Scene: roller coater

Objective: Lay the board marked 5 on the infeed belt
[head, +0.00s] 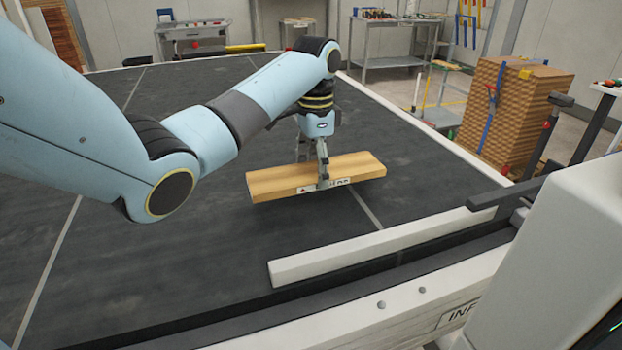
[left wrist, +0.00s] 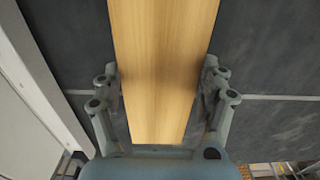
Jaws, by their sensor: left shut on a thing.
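A light wooden board (head: 275,181) is held by my left gripper (head: 323,180), which is shut across its width near the middle. The board is level or nearly so, over the dark infeed belt (head: 190,110); I cannot tell whether it touches the belt. A white label shows on its near edge, too small to read the number. In the left wrist view the board (left wrist: 163,60) runs lengthwise between the two fingers (left wrist: 163,90), with the dark belt (left wrist: 265,130) below. My right gripper is not in view.
A white guide rail (head: 370,248) lies along the near side of the belt, beside a white frame (head: 460,308) with a partly hidden sign starting "INF". A strapped wooden stack (head: 510,115) stands at the right. The belt around the board is clear.

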